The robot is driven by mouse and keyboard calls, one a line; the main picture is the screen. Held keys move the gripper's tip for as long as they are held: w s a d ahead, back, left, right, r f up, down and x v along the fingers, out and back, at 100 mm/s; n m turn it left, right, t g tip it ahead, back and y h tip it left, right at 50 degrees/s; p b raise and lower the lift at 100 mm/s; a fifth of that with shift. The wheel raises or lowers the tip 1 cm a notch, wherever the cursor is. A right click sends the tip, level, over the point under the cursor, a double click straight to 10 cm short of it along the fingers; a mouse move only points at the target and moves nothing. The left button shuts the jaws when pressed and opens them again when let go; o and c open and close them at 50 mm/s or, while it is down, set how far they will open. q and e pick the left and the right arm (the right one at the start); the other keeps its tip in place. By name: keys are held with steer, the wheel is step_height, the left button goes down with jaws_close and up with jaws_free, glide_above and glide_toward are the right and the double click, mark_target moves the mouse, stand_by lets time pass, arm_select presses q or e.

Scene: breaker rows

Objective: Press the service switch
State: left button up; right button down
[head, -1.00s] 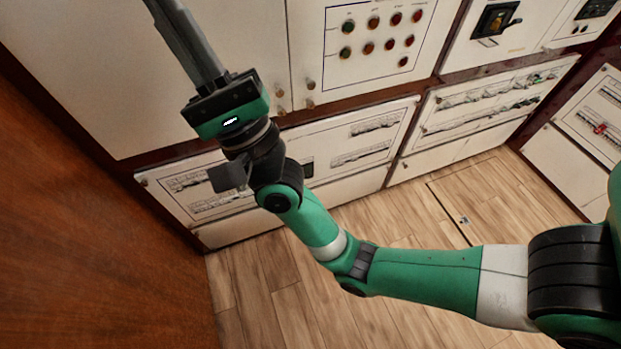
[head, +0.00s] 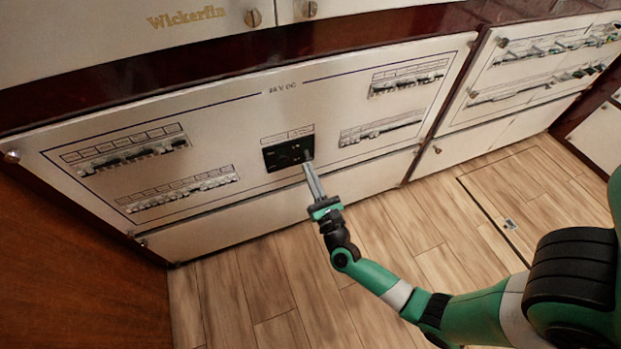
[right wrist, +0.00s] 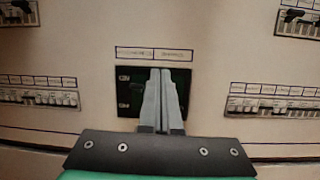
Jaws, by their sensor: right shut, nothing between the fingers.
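A black switch block (head: 286,153) sits in the middle of the white low panel, under a small two-part label. In the right wrist view the block (right wrist: 128,92) is partly hidden by my fingers, and the label lettering is too blurred to read. My right gripper (head: 308,168) is shut and empty, its fingertips over the right part of the block. In the right wrist view the gripper (right wrist: 164,78) covers the block's middle and right. I cannot tell whether the tips touch it. My left gripper is not in view.
Breaker rows (head: 134,150) lie left of the block, and more breaker rows (head: 408,78) lie right of it on the same panel. Another breaker panel (head: 540,62) stands further right. A brown wooden wall (head: 70,270) is at the left. The wooden floor (head: 260,290) is clear.

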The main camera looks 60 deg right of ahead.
steer(key=g+b, duration=0.1)
steer(key=b, duration=0.4)
glide_toward(306, 158)
steer(key=s+a, duration=0.3)
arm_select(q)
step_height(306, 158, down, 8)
arm_select(e)
steer(key=shift+w+f, duration=0.1)
steer(key=shift+f, duration=0.1)
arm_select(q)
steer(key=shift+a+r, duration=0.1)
arm_select(e)
steer(key=shift+d, duration=0.1)
steer(key=b+x, duration=0.1)
steer(key=x, duration=0.9)
steer(key=shift+f+b, duration=0.1)
steer(key=shift+b, duration=0.2)
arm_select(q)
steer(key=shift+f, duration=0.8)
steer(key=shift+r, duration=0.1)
